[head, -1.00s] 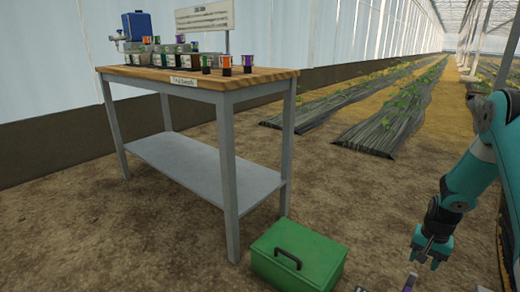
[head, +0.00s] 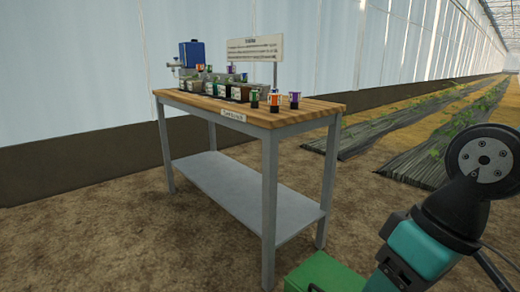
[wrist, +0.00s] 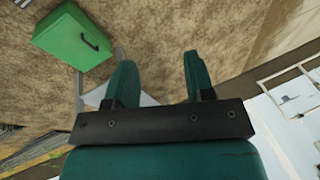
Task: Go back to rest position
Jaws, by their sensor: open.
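My gripper (wrist: 162,85) shows in the wrist view with its two teal fingers apart and nothing between them. Bare soil lies beyond the fingertips. In the head view my arm is at the right edge, with a teal link and a dark round joint close to the camera; the fingers are not visible there. The arm partly covers the green box (head: 318,275) at the bottom of the head view. The green box (wrist: 72,36), with its dark handle, shows at the upper left of the wrist view, apart from the fingers.
A workbench (head: 320,116) with a wooden top and lower grey shelf (head: 240,190) stands left of my arm. It carries several small containers, a blue tank (head: 191,54) and a sign board (head: 255,48). Crop rows (head: 425,150) run back at the right. Soil in front is open.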

